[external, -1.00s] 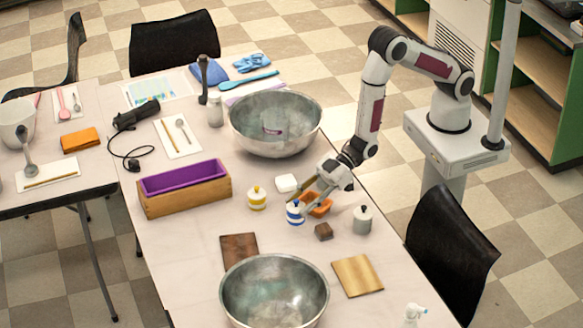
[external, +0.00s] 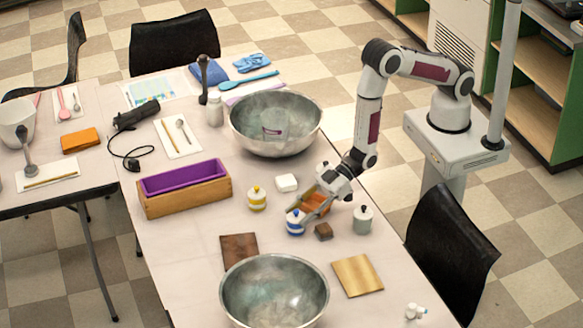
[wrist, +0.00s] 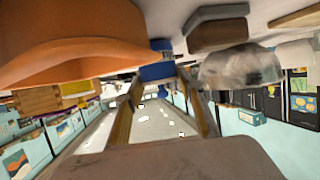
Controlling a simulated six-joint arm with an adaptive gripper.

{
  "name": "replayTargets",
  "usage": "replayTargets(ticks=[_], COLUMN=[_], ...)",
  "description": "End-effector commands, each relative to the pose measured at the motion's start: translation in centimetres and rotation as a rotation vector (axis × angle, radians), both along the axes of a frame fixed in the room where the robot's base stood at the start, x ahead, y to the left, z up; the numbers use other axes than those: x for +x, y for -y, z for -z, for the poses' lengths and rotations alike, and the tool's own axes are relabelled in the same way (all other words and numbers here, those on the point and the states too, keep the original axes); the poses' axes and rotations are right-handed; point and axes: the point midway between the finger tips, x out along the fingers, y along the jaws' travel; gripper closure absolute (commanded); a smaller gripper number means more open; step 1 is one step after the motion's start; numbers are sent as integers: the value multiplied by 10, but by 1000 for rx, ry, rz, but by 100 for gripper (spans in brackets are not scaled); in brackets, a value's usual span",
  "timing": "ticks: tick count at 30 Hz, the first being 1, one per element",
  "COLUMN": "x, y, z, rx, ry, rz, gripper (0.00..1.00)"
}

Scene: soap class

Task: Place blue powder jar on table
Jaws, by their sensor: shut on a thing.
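The blue powder jar (external: 295,223) is white with a blue band and a blue lid knob. In the external view it is at the middle of the table, upright or slightly tilted. My gripper (external: 307,213) reaches down to it from the upper right and is shut on it. In the wrist view the jar's blue part (wrist: 156,71) shows between the ends of my two fingers (wrist: 160,80). I cannot tell whether the jar's base touches the table (external: 200,275).
Metal bowls (external: 248,120) (external: 262,318) are behind and in front. Bare table lies left of the jar.

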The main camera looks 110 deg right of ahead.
Motion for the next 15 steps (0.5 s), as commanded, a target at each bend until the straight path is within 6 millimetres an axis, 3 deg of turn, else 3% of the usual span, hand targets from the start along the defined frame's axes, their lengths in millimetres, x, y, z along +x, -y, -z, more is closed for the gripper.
replayTargets(ticks=[11, 12, 14, 15], x=[0, 0, 0, 0], y=[0, 0, 0, 0], z=[3, 4, 3, 3], rx=[0, 0, 0, 0], ry=[1, 0, 0, 0], rz=[0, 0, 0, 0], gripper=[87, 60, 45, 45])
